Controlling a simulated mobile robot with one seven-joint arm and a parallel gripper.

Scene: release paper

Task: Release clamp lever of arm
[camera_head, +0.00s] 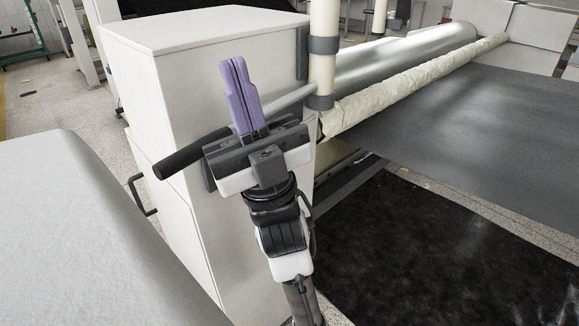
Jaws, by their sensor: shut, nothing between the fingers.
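A lever with a black grip (192,153) and a grey rod (292,101) sticks out to the left from the cream upright post (323,65). The rod meets the post at a dark grey collar (320,101). My gripper (235,66) is shut, its two purple fingers together and pointing up. It stands in front of the lever in the picture and hides the middle of it. I cannot tell whether the fingers touch the lever.
A large white cabinet (190,65) stands behind my gripper, with a dark handle (140,194) on its left side. A silvery roll (405,55) and a long pale roll (420,85) lie at right. A white surface (75,235) fills the lower left. A black mat (430,250) covers the right floor.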

